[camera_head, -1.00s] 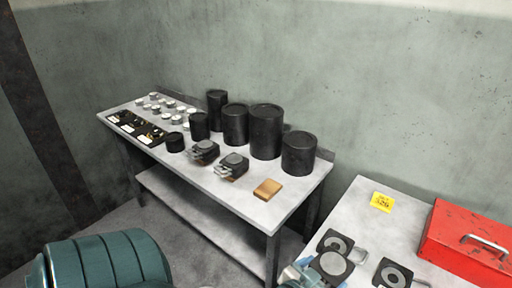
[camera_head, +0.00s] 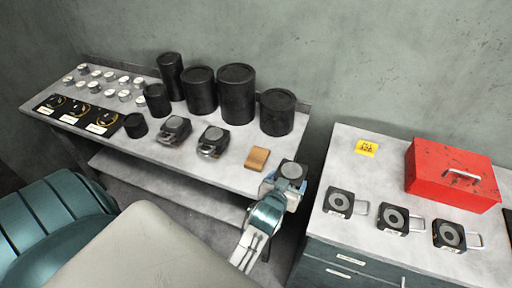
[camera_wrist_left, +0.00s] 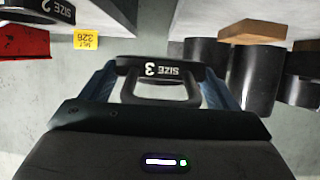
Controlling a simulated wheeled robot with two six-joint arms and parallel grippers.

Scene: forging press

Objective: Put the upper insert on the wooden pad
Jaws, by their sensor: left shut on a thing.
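My left gripper (camera_head: 283,187) is shut on a dark block-shaped insert (camera_head: 291,171) with a round grey top. It holds the insert in the air near the front right corner of the grey table. In the left wrist view the insert (camera_wrist_left: 160,71) shows a "SIZE 3" label, upside down, and a handle loop between the blue fingers. The wooden pad (camera_head: 257,158) lies bare on the table, just left of and behind the held insert. The pad also shows in the left wrist view (camera_wrist_left: 252,32), apart from the insert. My right gripper is out of view.
The grey table (camera_head: 228,172) carries black cylinders (camera_head: 236,95), two dark blocks (camera_head: 212,141) left of the pad, and small metal discs. On the right, a cabinet (camera_head: 335,232) holds three handled inserts (camera_head: 393,219), a red box (camera_head: 452,175) and a yellow tag (camera_head: 366,148). A gap separates them.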

